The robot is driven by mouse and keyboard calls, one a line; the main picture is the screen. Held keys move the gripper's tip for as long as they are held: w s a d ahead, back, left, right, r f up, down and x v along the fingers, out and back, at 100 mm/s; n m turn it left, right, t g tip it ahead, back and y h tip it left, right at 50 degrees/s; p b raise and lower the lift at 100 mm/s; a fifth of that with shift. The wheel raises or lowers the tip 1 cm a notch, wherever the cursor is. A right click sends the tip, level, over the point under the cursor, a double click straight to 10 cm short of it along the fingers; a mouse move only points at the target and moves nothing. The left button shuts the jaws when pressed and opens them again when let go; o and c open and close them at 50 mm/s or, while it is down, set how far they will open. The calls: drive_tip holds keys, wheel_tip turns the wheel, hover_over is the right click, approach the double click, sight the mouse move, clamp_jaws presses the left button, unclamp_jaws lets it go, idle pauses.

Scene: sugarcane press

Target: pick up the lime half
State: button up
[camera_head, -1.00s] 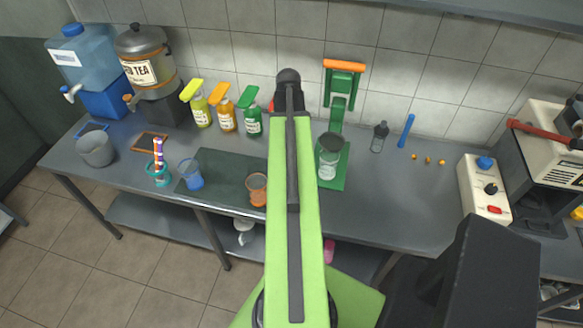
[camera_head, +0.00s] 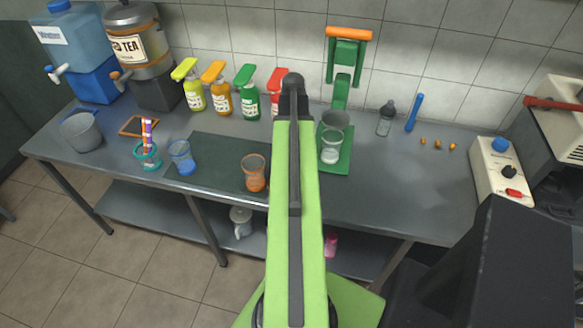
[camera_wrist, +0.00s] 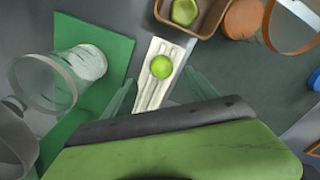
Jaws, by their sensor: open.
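A round bright green lime piece (camera_wrist: 161,67) lies on a pale, narrow, ribbed strip (camera_wrist: 153,90) in the wrist view; I cannot tell if it is a half. Another green lime piece (camera_wrist: 184,11) is in a brown tray (camera_wrist: 214,20) at the top of that view. My gripper (camera_wrist: 161,92) is open, its two translucent green fingers spread apart on either side of the strip, with the lime piece showing a little beyond them. My arm hides both lime pieces in the head view.
A green press (camera_head: 346,100) with a glass (camera_head: 331,148) stands right of my arm; its green base is left in the wrist view. An orange-rimmed cup (camera_head: 254,172) stands left on the dark mat (camera_head: 212,178). Syrup bottles (camera_head: 222,100) line the wall.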

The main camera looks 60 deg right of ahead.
wheel_tip(320, 180, down, 5)
drive_tip(key=b, duration=0.5)
drive_tip(key=shift+s+a+f, duration=0.1)
drive_tip(key=shift+a+f, duration=0.05)
drive_tip(key=shift+f, duration=0.05)
drive_tip(key=shift+r, duration=0.2)
drive_tip(key=shift+c, duration=0.5)
drive_tip(key=c, duration=1.3)
wheel_tip(320, 180, up, 10)
drive_tip(key=p, duration=1)
drive_tip(key=shift+r, duration=0.2)
